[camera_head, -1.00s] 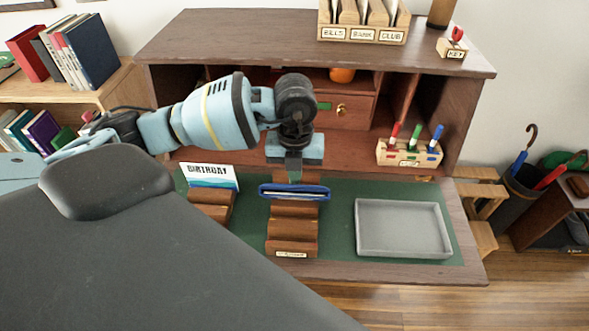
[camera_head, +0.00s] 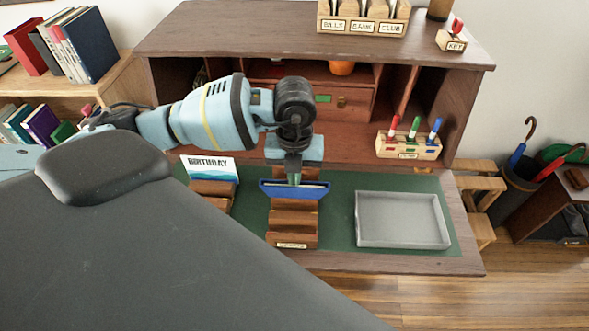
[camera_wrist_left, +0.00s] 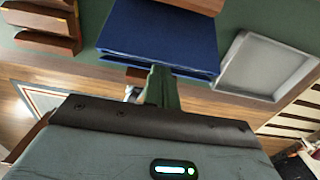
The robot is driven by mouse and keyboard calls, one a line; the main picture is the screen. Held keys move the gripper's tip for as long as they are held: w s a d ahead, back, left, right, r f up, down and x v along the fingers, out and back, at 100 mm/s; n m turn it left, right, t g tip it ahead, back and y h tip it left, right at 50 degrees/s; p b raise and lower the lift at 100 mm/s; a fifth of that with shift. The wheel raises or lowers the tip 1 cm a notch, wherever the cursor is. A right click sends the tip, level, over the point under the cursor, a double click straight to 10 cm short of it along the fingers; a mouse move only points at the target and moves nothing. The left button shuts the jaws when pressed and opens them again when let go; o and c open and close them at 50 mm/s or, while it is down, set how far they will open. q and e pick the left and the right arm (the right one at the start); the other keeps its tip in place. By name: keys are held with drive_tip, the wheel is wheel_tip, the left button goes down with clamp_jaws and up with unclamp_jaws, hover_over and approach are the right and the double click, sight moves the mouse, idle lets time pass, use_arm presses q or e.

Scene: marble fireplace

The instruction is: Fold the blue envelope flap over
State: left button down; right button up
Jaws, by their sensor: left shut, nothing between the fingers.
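The blue envelope (camera_head: 310,192) rests in the middle wooden stepped holder (camera_head: 291,219) on the green desk mat. In the left wrist view a broad dark blue face of it (camera_wrist_left: 160,32) fills the top centre. My left gripper (camera_head: 294,181) points down at the envelope's upper edge, its fingers shut with nothing between them. In the left wrist view the finger tips (camera_wrist_left: 161,72) are at the blue face's lower edge; whether they touch it is unclear. The fingers hide part of the envelope. My right gripper is not in view.
A birthday card (camera_head: 211,169) stands in a wooden holder to the left. An empty grey tray (camera_head: 402,244) lies to the right. A pen rack (camera_head: 408,148) stands behind the tray. The desk's cubbyholes rise close behind my gripper. Green mat is bare between holder and tray.

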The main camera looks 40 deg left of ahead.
use_arm(q)
drive_tip(key=shift+s+d+f, duration=0.5)
drive_tip(key=shift+s+f, duration=0.3)
drive_tip(key=shift+s, duration=0.05)
idle(0.3)
drive_tip(key=shift+s+d+f, duration=0.25)
drive_tip(key=shift+s+f, duration=0.15)
drive_tip(key=shift+f, duration=0.1)
drive_tip(key=shift+s+d+f, duration=0.25)
drive_tip(key=shift+s+f, duration=0.1)
drive_tip(key=shift+f, duration=0.1)
